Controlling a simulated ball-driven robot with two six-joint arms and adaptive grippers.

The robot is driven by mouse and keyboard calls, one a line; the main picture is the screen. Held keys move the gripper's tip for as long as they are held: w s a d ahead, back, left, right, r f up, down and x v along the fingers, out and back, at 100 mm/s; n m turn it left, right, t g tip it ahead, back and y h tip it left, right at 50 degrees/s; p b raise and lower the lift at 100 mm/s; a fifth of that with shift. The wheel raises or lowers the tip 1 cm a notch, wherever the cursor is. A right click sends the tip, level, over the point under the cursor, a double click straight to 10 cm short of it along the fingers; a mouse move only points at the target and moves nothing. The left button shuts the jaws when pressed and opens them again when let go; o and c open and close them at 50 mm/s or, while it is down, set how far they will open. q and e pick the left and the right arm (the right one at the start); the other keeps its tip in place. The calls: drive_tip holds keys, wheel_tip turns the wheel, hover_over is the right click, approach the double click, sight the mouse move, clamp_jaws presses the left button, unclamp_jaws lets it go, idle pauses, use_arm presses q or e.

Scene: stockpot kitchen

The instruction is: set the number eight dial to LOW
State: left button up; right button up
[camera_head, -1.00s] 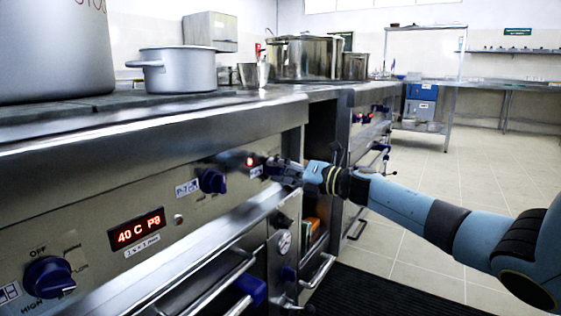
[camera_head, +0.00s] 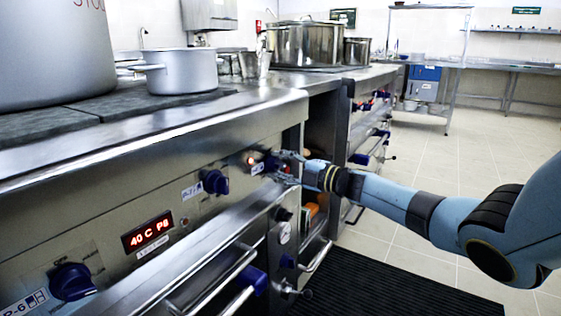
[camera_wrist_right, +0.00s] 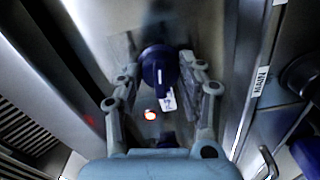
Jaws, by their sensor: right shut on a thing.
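The blue dial at the far right end of the stove's front panel shows in the head view (camera_head: 271,163), beside a small white label too blurred to read. My right gripper (camera_head: 280,165) is at this dial, its arm coming in from the right. In the right wrist view its two fingers (camera_wrist_right: 160,72) are on either side of the blue dial (camera_wrist_right: 157,74), shut on it. A white label (camera_wrist_right: 168,101) and a lit orange-red lamp (camera_wrist_right: 150,114) are next to the dial. The dial's setting marks cannot be read. My left gripper is out of view.
Another blue dial (camera_head: 215,182) labelled P-7 and one labelled P-6 (camera_head: 72,282) are on the same panel, with a red display (camera_head: 147,233) between them. Oven handles (camera_head: 225,278) jut out below. Pots (camera_head: 180,70) stand on top. The floor (camera_head: 440,190) behind my arm is clear.

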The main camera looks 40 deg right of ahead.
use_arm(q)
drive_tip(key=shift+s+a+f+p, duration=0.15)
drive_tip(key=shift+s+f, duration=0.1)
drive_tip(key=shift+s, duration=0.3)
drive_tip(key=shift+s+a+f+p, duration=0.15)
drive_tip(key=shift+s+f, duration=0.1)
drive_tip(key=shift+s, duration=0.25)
use_arm(e)
drive_tip(key=shift+d+m, duration=0.1)
drive_tip(key=shift+m, duration=0.8)
drive_tip(key=shift+f, duration=0.1)
drive_tip(key=o, duration=1.2)
drive_tip(key=shift+s, duration=0.1)
drive_tip(key=v, duration=1.2)
